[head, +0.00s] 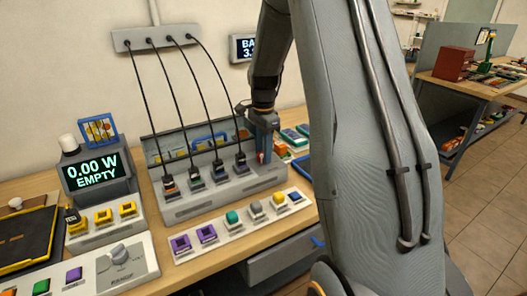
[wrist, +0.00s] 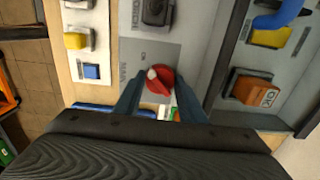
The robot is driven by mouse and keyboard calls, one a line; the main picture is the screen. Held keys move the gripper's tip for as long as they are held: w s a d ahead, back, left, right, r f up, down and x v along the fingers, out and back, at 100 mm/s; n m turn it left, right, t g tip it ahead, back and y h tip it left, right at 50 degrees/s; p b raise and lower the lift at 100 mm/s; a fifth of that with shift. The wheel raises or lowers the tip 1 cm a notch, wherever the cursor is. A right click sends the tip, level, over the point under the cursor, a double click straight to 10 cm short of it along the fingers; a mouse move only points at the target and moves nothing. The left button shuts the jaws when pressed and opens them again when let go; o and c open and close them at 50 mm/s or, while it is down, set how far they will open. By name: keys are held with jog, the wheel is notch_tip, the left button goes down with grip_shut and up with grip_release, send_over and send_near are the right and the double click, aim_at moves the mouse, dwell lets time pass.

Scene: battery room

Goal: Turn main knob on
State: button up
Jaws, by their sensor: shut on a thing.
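The main knob (wrist: 160,78) is red with a pale pointer mark and sits on a grey panel labelled MAIN in the wrist view. My gripper (wrist: 157,98) is shut on the knob, with one blue-grey finger on each side of it. In the head view my gripper (head: 262,152) points down at the right end of the grey charging unit (head: 225,184). There the knob shows only as a small red spot between the fingers. Much of it is hidden by them.
Several black plugs with cables stand in the charging unit left of my gripper. A row of coloured buttons (head: 243,227) lies in front. A display (head: 92,174) reads 0.00 W EMPTY. Teal boxes (head: 291,136) lie right of my gripper.

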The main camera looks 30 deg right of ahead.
jog(key=shift+r, duration=0.1)
jog(key=o, duration=1)
jog(key=shift+o, duration=0.2)
notch_tip(320, 180, up, 8)
jog(key=shift+f+b, duration=0.15)
jog(key=shift+b, duration=0.9)
